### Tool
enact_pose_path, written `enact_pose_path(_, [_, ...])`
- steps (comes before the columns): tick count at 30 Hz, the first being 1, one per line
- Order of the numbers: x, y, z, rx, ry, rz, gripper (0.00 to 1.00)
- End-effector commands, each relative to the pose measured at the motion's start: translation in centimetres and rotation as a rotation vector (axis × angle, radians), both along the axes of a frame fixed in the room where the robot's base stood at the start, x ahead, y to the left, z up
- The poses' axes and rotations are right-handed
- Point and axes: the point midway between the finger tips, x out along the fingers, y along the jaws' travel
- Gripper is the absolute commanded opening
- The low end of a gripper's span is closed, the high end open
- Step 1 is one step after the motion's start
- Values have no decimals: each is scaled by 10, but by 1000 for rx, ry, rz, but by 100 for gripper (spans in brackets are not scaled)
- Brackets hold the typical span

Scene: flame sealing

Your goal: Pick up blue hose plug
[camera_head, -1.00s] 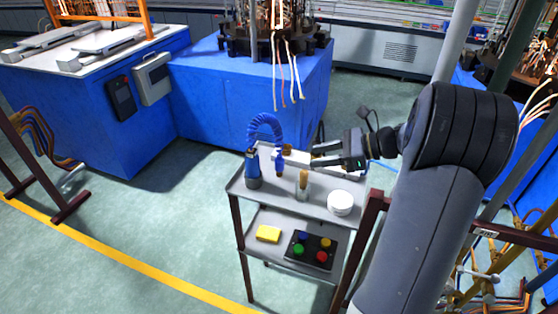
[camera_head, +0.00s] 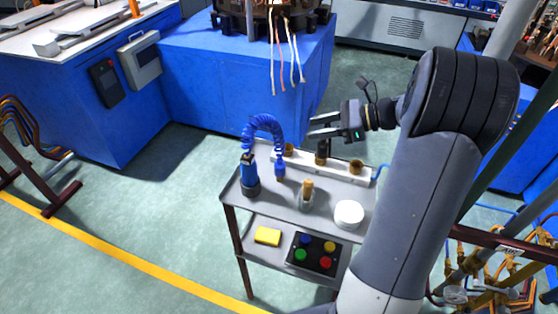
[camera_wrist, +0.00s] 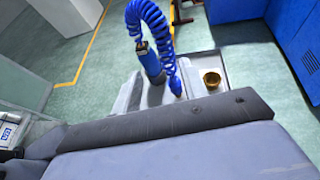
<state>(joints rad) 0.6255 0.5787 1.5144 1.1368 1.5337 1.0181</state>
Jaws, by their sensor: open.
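The blue hose plug (camera_head: 280,171) hangs at the free end of a blue coiled hose (camera_head: 264,122), which arches up from a dark blue cylinder (camera_head: 249,175) standing on the cart's top shelf. In the wrist view the plug (camera_wrist: 175,86) is right of the cylinder (camera_wrist: 149,62), low by the shelf. My gripper (camera_head: 311,127) is open and empty, pointing left in the head view. It is up and right of the plug, apart from it, above the white block with brass-coloured sockets. Its fingertips cannot be made out in the wrist view.
The white block (camera_head: 332,166) lies along the shelf's back edge. A small brush-like item in a cup (camera_head: 307,195) and a white round container (camera_head: 348,213) stand in front. The lower shelf holds a yellow block (camera_head: 267,236) and a button box (camera_head: 316,253). Blue cabinets stand behind.

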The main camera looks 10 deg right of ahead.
Motion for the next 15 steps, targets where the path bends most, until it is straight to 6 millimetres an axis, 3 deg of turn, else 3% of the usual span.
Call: enact_pose_path(15, [0,0,-52,0,0,0,41])
